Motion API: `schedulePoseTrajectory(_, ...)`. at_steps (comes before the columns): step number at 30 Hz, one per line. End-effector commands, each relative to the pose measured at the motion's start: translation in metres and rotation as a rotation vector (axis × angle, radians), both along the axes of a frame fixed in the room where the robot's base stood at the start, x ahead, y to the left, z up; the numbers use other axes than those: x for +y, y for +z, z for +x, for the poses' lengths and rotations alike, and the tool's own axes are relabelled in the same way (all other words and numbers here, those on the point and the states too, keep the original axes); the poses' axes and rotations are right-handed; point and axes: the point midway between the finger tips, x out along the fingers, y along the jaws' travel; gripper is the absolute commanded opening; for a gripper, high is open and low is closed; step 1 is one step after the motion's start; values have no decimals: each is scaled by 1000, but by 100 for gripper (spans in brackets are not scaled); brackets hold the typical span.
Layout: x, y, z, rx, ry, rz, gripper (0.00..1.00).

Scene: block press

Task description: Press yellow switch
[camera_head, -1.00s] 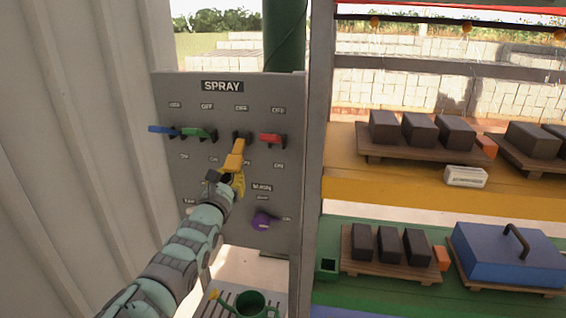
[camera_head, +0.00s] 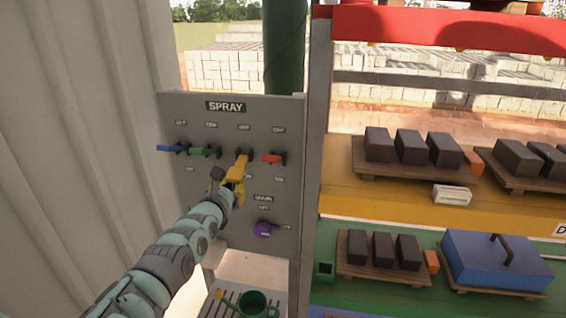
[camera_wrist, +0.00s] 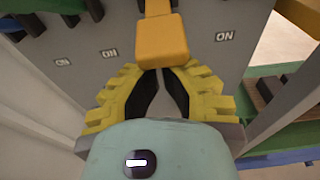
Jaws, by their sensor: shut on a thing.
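The yellow switch (camera_head: 243,163) is a lever on the grey SPRAY panel (camera_head: 215,225), between the green and red levers. Its handle sticks out from the panel and slants downward. My gripper (camera_head: 235,182) is at the lower end of this handle. In the wrist view the blocky yellow handle (camera_wrist: 162,40) is just ahead of my gripper (camera_wrist: 161,72), whose yellow fingers are drawn together at its end. The gripper is shut on the handle; the exact contact is partly hidden.
A blue lever (camera_head: 170,149) and a green lever (camera_head: 203,152) are to the left, a red lever (camera_head: 272,158) to the right. A purple knob (camera_head: 264,230) is below. A shelf with dark blocks (camera_head: 411,148) stands right; a corrugated wall (camera_head: 80,130) is left.

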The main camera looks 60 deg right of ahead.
Motion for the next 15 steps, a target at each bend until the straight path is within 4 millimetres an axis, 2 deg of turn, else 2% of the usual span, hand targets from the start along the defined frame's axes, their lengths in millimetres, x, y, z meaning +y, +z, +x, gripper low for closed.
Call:
schedulePoseTrajectory(1,2,18,2,17,6,22,0)
schedulePoseTrajectory(15,5,46,-4,132,-1,317,0)
